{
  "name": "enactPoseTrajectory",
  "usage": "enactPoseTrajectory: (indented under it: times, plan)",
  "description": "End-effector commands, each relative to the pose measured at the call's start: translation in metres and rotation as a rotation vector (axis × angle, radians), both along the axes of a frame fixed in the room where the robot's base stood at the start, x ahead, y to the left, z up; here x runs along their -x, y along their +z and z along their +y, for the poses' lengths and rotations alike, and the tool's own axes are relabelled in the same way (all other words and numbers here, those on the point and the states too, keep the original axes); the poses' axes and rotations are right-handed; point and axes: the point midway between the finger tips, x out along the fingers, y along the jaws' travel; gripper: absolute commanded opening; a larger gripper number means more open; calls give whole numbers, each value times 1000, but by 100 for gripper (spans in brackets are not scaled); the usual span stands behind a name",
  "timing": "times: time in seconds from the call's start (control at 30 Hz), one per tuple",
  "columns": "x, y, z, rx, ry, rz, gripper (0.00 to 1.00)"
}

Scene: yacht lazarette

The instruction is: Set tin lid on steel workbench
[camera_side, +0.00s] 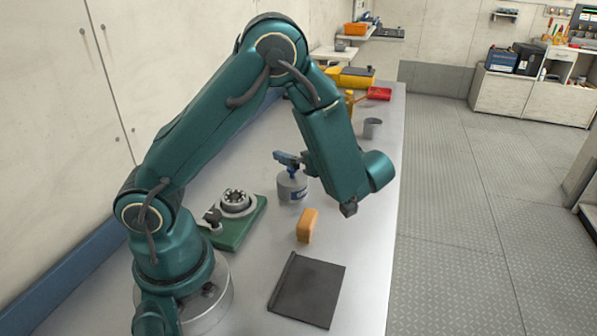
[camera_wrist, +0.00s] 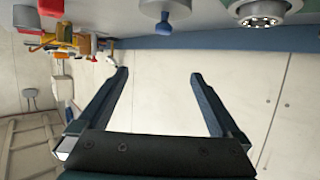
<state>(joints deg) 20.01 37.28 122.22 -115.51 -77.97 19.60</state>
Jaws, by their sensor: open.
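A grey tin (camera_side: 292,188) stands upright on the steel workbench (camera_side: 362,275), just below my gripper (camera_side: 287,159) in the side view. In the wrist view, which is upside down, the tin (camera_wrist: 163,6) is at the top edge with a blue knob (camera_wrist: 163,24) on its lid. The lid appears to sit on the tin; its rim is hard to make out. My gripper (camera_wrist: 160,76) is open with nothing between its dark blue fingers. In the side view the fingers overlap the tin's top, so the gap to the knob cannot be told.
A winch-like fitting on a green base (camera_side: 238,222) stands left of the tin. An orange block (camera_side: 307,225) and a black mat (camera_side: 308,290) lie in front. A grey cup (camera_side: 372,128), red tray (camera_side: 379,94) and yellow box (camera_side: 356,78) are farther back. The bench's front right is bare.

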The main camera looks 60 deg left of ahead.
Motion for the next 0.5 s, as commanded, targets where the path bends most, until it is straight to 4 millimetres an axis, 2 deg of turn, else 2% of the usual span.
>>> enactPoseTrajectory:
  times: [0.03, 0.17, 0.3, 0.5]
  plan:
    - [0, 13, 0, 4, -1, -10, 100]
    - [0, 42, 0, 4, 1, -9, 100]
    - [-43, 27, 1, 113, -107, -127, 100]
    - [-109, 26, -6, 269, -290, -296, 100]
